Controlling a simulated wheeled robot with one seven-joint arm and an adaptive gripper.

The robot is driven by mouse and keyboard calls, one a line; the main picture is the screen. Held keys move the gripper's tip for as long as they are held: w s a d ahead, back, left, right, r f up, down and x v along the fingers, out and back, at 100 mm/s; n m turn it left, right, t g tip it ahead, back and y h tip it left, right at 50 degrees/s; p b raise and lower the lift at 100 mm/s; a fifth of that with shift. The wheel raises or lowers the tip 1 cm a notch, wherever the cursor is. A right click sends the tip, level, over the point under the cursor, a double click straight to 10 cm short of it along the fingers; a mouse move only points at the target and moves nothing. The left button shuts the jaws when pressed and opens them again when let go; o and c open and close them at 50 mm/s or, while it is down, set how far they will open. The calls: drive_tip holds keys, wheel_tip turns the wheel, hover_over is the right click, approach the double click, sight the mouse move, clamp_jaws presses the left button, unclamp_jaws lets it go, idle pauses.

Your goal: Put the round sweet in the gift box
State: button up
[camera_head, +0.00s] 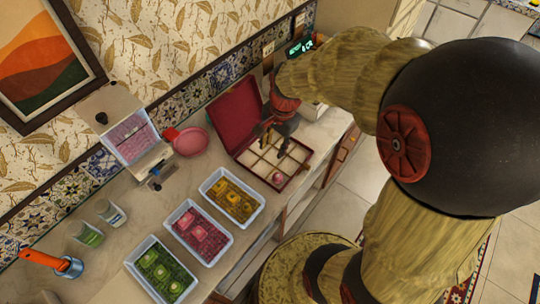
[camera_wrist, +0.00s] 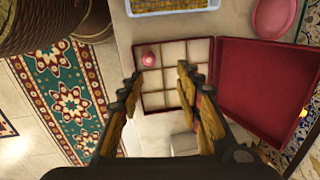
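The gift box (camera_head: 237,124) stands open on the counter, its dark red lid tilted back and its tray split into pale compartments. The box also shows in the wrist view (camera_wrist: 255,75). The round pink sweet (camera_head: 278,178) sits in a corner compartment at the box's near side. In the wrist view the sweet (camera_wrist: 148,58) is in the upper left compartment, apart from my fingers. My gripper (camera_head: 277,138) is above the box, pointing down. In the wrist view my gripper (camera_wrist: 160,72) has its fingers apart, with nothing between them.
Three white trays of sweets, yellow (camera_head: 232,195), pink (camera_head: 198,231) and green (camera_head: 161,272), stand left of the box. A pink plate (camera_head: 190,141) and a dispenser (camera_head: 130,135) are near the wall. Glasses (camera_head: 88,235) stand at the far left.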

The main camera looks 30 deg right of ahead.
drive_tip(key=s+a+r+n+t, duration=0.2)
drive_tip(key=s+a+r+n, duration=0.2)
drive_tip(key=r+n, duration=0.3)
drive_tip(key=s+a+r+n+t, duration=0.2)
drive_tip(key=s+a+r+n, duration=0.3)
drive_tip(key=s+r+n, duration=0.2)
drive_tip(key=shift+s+r+n+h, duration=0.3)
drive_tip(key=shift+r, duration=0.55)
drive_tip(key=shift+a+f, duration=0.1)
